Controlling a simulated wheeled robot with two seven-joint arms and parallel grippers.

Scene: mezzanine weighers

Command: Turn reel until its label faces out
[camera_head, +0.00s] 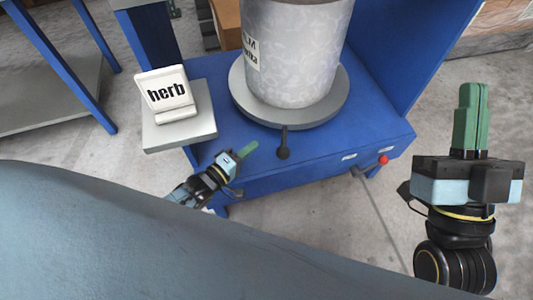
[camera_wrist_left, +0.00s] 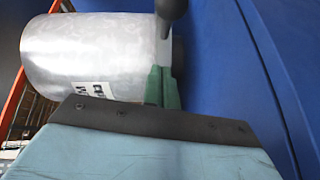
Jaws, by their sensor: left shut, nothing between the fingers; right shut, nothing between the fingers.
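The reel (camera_head: 296,50) is a large grey mottled cylinder standing upright on a round grey turntable (camera_head: 330,109). Its white label (camera_head: 251,51) with dark letters is at the reel's left edge in the head view, partly turned out of sight. The label also shows in the left wrist view (camera_wrist_left: 93,91). A dark knobbed handle (camera_head: 283,152) sticks out from the turntable's front. My left gripper (camera_head: 247,150) is shut and empty, just left of the knob; in the left wrist view its green fingers are close to the knob (camera_wrist_left: 172,8). My right gripper (camera_head: 470,88) is shut and empty, far to the right.
The turntable sits on a blue machine base (camera_head: 225,100) with a red button (camera_head: 383,160) on its front right. Open floor lies around my right gripper.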

